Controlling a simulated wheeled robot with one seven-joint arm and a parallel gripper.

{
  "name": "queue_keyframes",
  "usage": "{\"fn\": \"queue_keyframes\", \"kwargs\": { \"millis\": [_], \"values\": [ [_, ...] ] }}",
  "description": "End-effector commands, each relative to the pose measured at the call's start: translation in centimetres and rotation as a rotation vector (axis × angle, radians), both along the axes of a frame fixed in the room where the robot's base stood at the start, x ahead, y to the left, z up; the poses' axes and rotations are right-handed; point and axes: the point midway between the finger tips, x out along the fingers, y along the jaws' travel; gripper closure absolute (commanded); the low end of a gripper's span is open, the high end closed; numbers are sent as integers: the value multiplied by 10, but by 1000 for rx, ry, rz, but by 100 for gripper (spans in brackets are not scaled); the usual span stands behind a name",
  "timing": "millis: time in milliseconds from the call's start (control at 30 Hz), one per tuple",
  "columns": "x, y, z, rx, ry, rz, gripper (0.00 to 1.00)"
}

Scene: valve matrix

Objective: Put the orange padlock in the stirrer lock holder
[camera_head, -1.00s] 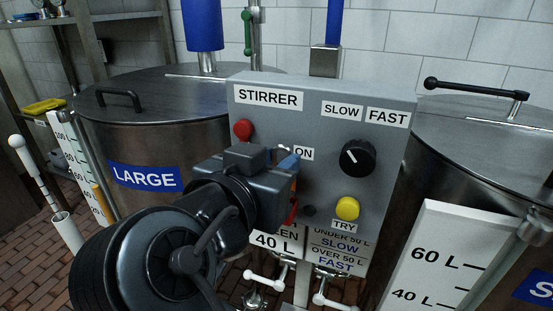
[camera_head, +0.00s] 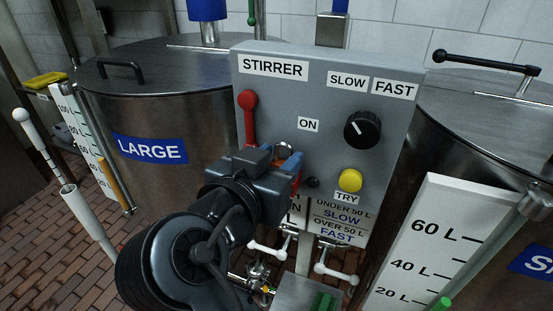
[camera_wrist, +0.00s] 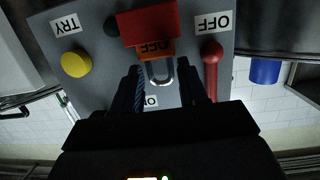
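In the wrist view the orange padlock (camera_wrist: 155,50) shows its silver shackle turned towards the camera, between the dark fingers of my gripper (camera_wrist: 161,78). My gripper is shut on it. In the head view my gripper (camera_head: 287,166) is in front of the lower left of the grey stirrer panel (camera_head: 290,60); the shackle (camera_head: 284,149) shows above the blue-tinted fingertips. A red block (camera_wrist: 148,22), apparently the stirrer lock holder, lies against the padlock body in the wrist view; I cannot tell whether they touch. In the head view my gripper mostly hides it.
A red lever (camera_head: 249,120) is left of the padlock, beside the OFF label (camera_wrist: 212,22). A black knob (camera_head: 362,130) and yellow button (camera_head: 350,180) are on the panel's right. Steel tanks stand either side. White-handled valves (camera_head: 270,247) are below.

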Motion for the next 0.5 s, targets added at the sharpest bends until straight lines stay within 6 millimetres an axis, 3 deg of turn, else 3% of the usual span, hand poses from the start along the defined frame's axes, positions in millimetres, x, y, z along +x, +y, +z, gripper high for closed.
{"fn": "queue_keyframes", "kwargs": {
  "millis": [167,500],
  "values": [
    [0,0,0,-1,1,0,41],
    [0,0,6,-1,0,0,41]
  ]
}}
